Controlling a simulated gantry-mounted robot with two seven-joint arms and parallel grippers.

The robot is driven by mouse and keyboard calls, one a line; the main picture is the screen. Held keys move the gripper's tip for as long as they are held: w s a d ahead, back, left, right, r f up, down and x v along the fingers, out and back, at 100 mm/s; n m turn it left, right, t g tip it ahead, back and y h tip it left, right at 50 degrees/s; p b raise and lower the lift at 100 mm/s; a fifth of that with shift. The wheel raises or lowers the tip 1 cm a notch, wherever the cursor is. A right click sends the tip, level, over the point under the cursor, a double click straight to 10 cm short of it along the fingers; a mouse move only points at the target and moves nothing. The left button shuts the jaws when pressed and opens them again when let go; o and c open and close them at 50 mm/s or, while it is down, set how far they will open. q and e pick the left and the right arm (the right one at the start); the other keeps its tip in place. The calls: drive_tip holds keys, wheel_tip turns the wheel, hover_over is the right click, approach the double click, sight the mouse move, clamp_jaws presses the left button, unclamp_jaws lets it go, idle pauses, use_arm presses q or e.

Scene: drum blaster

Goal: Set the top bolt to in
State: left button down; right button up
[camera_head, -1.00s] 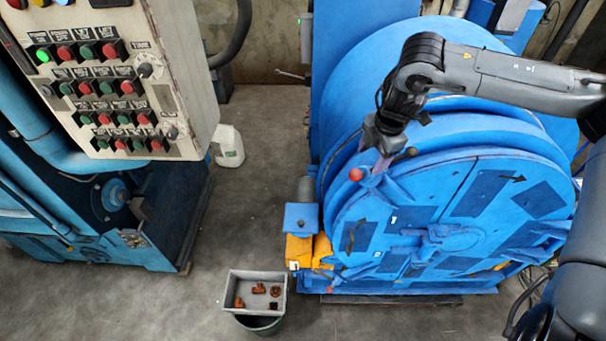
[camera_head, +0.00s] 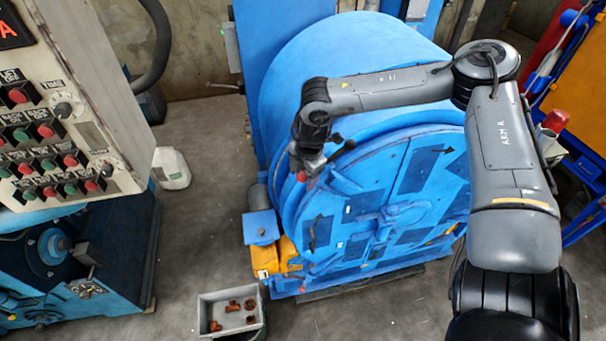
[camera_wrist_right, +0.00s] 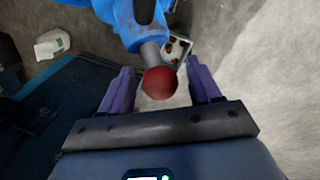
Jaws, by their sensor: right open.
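The blue drum door (camera_head: 375,220) faces me in the head view. The top bolt, with its red ball knob (camera_head: 301,177), sits at the door's upper left edge. My right gripper (camera_head: 305,172) is at this knob and hides much of the bolt. In the right wrist view the red knob (camera_wrist_right: 160,83) and its grey rod (camera_wrist_right: 151,52) lie between the two spread fingers of the gripper (camera_wrist_right: 160,88). Gaps show on both sides, so the fingers look apart from the knob. My left gripper is not in view.
A control panel (camera_head: 50,130) with several buttons stands at the left. A grey bin (camera_head: 233,300) with brown parts is on the floor at the front. A white jug (camera_head: 171,168) stands near the panel. A dark-tipped lever (camera_head: 349,145) sits just right of my right gripper.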

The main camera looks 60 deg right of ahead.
drive_tip(key=shift+f, duration=0.25)
drive_tip(key=shift+c, duration=0.2)
clamp_jaws()
